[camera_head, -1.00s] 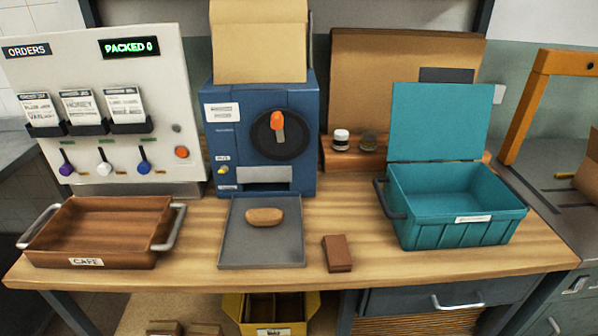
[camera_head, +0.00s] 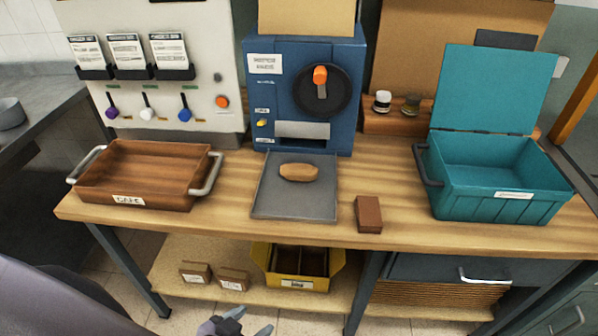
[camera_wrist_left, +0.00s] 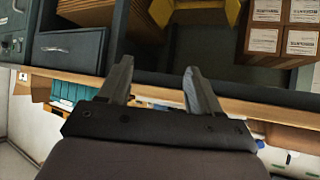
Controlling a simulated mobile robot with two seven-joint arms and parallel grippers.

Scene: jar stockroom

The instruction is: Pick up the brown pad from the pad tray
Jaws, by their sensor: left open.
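A rounded light-brown pad (camera_head: 299,172) lies on the flat grey tray (camera_head: 270,205) in front of the blue machine, in the head view. My left gripper (camera_head: 252,321) shows at the bottom edge of the head view, low in front of the table and well short of the tray. In the left wrist view my left gripper (camera_wrist_left: 155,80) is open with nothing between its fingers. Neither the pad nor the grey tray can be made out in that view. My right gripper is out of view.
A brown block (camera_head: 368,214) lies right of the grey tray. A wooden tray (camera_head: 150,180) stands left, an open teal crate (camera_head: 480,200) right, the blue machine (camera_head: 275,105) behind. A yellow bin (camera_head: 298,284) and boxes (camera_head: 196,272) sit on the lower shelf.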

